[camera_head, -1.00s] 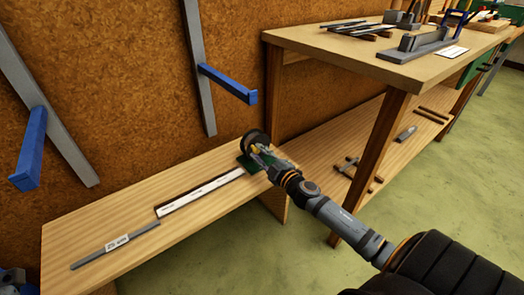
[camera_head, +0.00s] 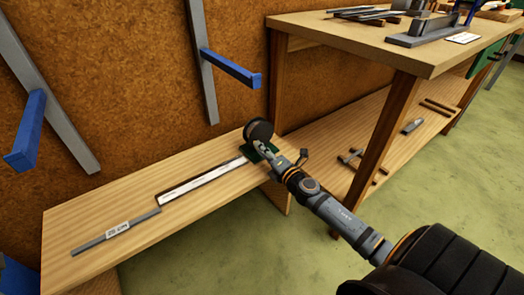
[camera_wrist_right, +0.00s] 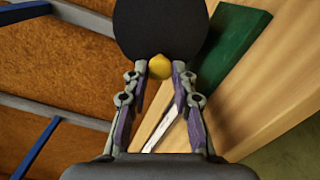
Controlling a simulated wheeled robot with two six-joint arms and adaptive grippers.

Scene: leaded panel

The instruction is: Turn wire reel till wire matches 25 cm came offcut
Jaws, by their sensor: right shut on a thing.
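The wire reel (camera_head: 259,132) is a dark disc standing on a green base (camera_head: 262,151) at the right end of the low bench. My right gripper (camera_head: 264,146) is at the reel's near side. In the right wrist view my right gripper (camera_wrist_right: 159,72) is shut on the reel's yellow knob (camera_wrist_right: 159,66), with the dark reel (camera_wrist_right: 160,28) just beyond. The grey came offcut (camera_head: 117,231), with a 25 cm label, lies at the bench's left. A pale strip with a dark edge (camera_head: 203,182) runs from the base toward the offcut. The wire itself cannot be made out. My left gripper is out of view.
Blue brackets (camera_head: 230,68) on grey uprights stick out from the brown wall above the low bench (camera_head: 150,255). A taller workbench (camera_head: 350,45) with tools stands to the right, its leg near my right arm. Its lower shelf holds small tools. The low bench's front is clear.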

